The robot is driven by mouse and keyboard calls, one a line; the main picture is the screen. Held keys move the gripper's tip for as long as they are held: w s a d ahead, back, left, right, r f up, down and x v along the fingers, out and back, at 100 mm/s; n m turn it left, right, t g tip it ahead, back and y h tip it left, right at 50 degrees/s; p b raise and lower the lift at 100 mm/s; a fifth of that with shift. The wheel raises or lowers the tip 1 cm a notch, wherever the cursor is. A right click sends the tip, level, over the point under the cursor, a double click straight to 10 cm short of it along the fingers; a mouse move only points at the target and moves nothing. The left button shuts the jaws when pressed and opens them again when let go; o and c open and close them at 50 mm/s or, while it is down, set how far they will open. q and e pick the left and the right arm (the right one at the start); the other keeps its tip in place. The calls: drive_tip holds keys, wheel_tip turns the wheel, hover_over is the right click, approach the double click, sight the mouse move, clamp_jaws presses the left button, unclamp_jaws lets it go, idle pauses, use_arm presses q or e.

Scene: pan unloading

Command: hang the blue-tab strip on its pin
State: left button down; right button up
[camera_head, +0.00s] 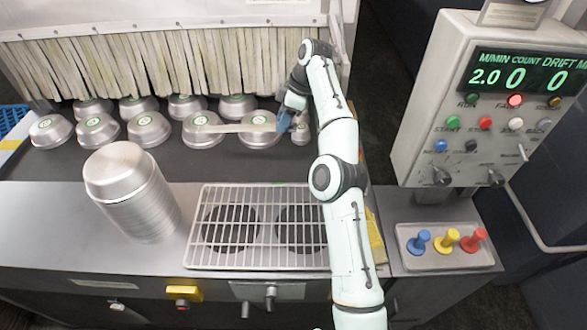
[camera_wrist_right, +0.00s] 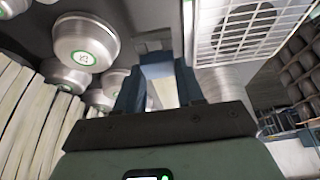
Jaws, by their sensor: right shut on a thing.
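A pale strip (camera_head: 230,128) sticks out to the left from my right gripper (camera_head: 285,119), above the metal pans at the right end of the rows. My right gripper is shut on the strip. In the right wrist view, a cream piece of the strip (camera_wrist_right: 162,92) shows between the blue-grey fingers (camera_wrist_right: 160,85). I cannot clearly tell a blue tab apart from the fingers. Small pins line the rail (camera_head: 150,25) at the back, above the curtain of hanging strips (camera_head: 130,65). I cannot tell which pin belongs to the held strip. My left gripper is not in view.
Several round pans (camera_head: 149,129) with green labels stand on the dark belt below the curtain. A tall pan stack (camera_head: 130,190) is at the left front, beside a white wire grid (camera_head: 195,228). The control box (camera_head: 440,95) and a tray of coloured pegs (camera_head: 480,259) are at right.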

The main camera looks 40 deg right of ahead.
sight(281, 173)
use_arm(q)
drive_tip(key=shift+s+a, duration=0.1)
use_arm(e)
drive_tip(key=shift+s+a+r, duration=0.1)
drive_tip(key=shift+s, duration=0.05)
